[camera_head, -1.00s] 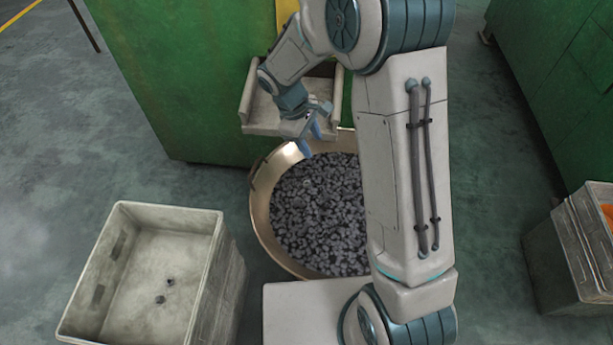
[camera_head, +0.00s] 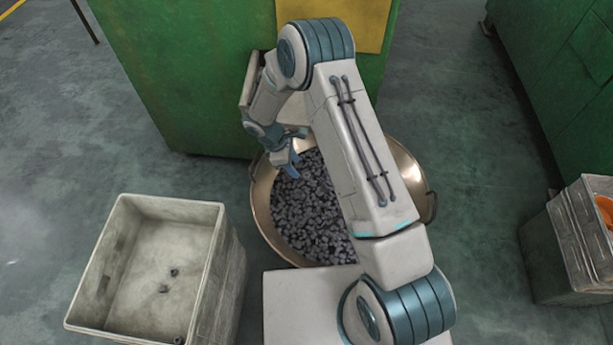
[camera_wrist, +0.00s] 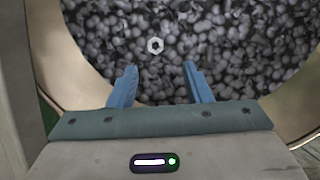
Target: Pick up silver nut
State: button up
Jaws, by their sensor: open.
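A small silver nut (camera_wrist: 156,45) shows in the wrist view, lying on the heap of dark grey parts (camera_wrist: 230,40). It is pale with a dark hole and lies just beyond the fingertips, roughly centred between them. My gripper (camera_wrist: 159,72) is open, with two blue fingers spread apart and nothing between them. In the head view my gripper (camera_head: 292,170) hangs over the left back part of the heap in the round metal basin (camera_head: 262,205). I cannot make out the nut in the head view, and the height of the fingers above the heap is unclear.
A green machine (camera_head: 170,75) stands behind the basin, with a chute (camera_head: 250,80) partly hidden by my arm. A grey crate (camera_head: 205,220) with a few small dark parts stands at left. Another crate (camera_head: 565,250) stands at right. Floor is clear between the basin and the right crate.

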aim_at(307, 175)
jog(key=x, duration=0.4)
jog(key=d+x, duration=0.1)
jog(key=x, duration=0.1)
jog(key=shift+w+d, duration=0.1)
jog(key=shift+w, duration=0.15)
jog(key=shift+r, duration=0.1)
jog(key=shift+c, duration=0.4)
grip_shut()
